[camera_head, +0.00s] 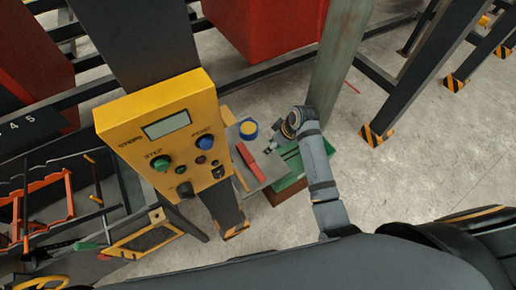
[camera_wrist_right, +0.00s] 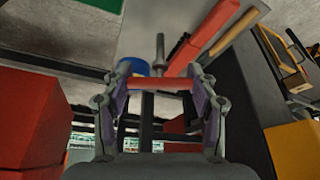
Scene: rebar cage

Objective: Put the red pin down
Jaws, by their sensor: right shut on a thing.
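My right gripper (camera_head: 270,149) reaches over a small grey-topped table (camera_head: 272,168) in the head view. In the right wrist view the right gripper (camera_wrist_right: 160,88) is shut on a short red pin (camera_wrist_right: 160,84), held crosswise between its two fingers. The pin appears to be above the table, but its exact height is unclear. In the head view the pin cannot be made out clearly at the gripper. My left gripper is not in view.
On the table are a red-handled item (camera_head: 250,161) and a round blue and yellow item (camera_head: 248,129). A yellow control box (camera_head: 168,135) stands left of the table and a grey-green post (camera_head: 341,65) behind it. Open concrete floor (camera_head: 415,165) lies to the right.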

